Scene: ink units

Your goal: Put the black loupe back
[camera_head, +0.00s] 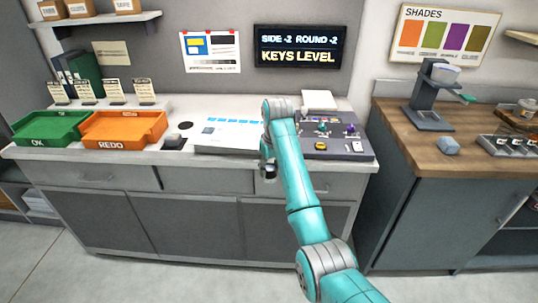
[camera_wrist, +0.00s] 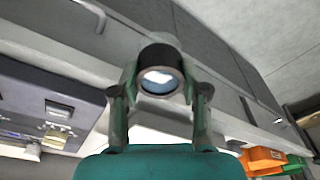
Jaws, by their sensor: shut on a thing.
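My gripper (camera_head: 268,172) is in front of the counter's front edge, at the height of the drawers. In the wrist view my gripper (camera_wrist: 160,85) is shut on the black loupe (camera_wrist: 158,54), a short black cylinder with a clear round lens facing the camera. In the head view the loupe is a small dark shape at the fingertips, hard to make out. A flat black disc (camera_head: 185,125) and a small dark block (camera_head: 174,143) are on the counter left of the white sheet; whether either is the loupe's place I cannot tell.
A white sheet with blue marks (camera_head: 228,135) lies mid-counter. An orange REDO tray (camera_head: 123,129) and a green OK tray (camera_head: 48,129) stand at left. A wooden-topped cabinet (camera_head: 400,125) is at right.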

